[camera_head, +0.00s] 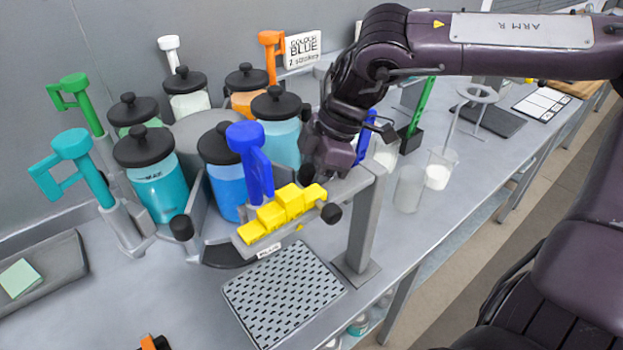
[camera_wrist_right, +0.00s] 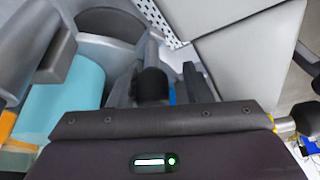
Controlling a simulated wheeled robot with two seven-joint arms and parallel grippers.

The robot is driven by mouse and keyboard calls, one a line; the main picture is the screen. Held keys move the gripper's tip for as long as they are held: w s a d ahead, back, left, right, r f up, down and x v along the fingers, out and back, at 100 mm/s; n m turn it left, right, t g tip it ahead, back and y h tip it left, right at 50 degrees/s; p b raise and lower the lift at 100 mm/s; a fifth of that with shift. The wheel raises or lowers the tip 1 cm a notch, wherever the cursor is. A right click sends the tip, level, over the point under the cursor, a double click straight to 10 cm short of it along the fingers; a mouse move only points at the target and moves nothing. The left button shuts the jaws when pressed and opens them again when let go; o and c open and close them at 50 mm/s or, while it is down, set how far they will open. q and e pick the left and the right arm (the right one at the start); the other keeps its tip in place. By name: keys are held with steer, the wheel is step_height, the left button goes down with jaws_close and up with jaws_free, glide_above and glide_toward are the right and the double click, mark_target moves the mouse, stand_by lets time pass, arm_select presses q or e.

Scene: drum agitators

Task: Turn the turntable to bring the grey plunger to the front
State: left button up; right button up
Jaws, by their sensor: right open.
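The grey turntable hub (camera_head: 203,130) stands at the left-centre in the head view, ringed by several black-lidded canisters. A pale, white-to-light-grey plunger (camera_head: 170,48) stands upright at its back; I cannot tell its exact shade. A blue plunger (camera_head: 252,160) is at the front right. Grey spokes with black knobs (camera_head: 181,227) stick out. My right gripper (camera_head: 318,176) is open and low beside the turntable's right side, near the light-blue canister (camera_head: 280,125). Its fingertips are mostly hidden. The light-blue canister also shows in the right wrist view (camera_wrist_right: 60,100). My left gripper is out of view.
A grey post (camera_head: 365,220) with a crossbar bearing yellow stepped blocks (camera_head: 285,208) stands close to my right gripper. A perforated tray (camera_head: 283,290) lies in front. Teal (camera_head: 85,165), green (camera_head: 77,100) and orange (camera_head: 270,50) plungers rise around the turntable. Beakers (camera_head: 410,188) stand to the right.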

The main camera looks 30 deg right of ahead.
steer(key=shift+w+d+r, duration=0.1)
steer(key=shift+w+r, duration=0.15)
steer(key=shift+r, duration=0.35)
steer(key=v, duration=0.2)
steer(key=b+v, duration=0.1)
steer(key=v, duration=0.3)
steer(key=shift+s+d, duration=0.1)
steer(key=shift+s, duration=0.2)
steer(key=shift+d+r, duration=0.15)
steer(key=shift+r, duration=0.1)
steer(key=shift+s+r, duration=0.1)
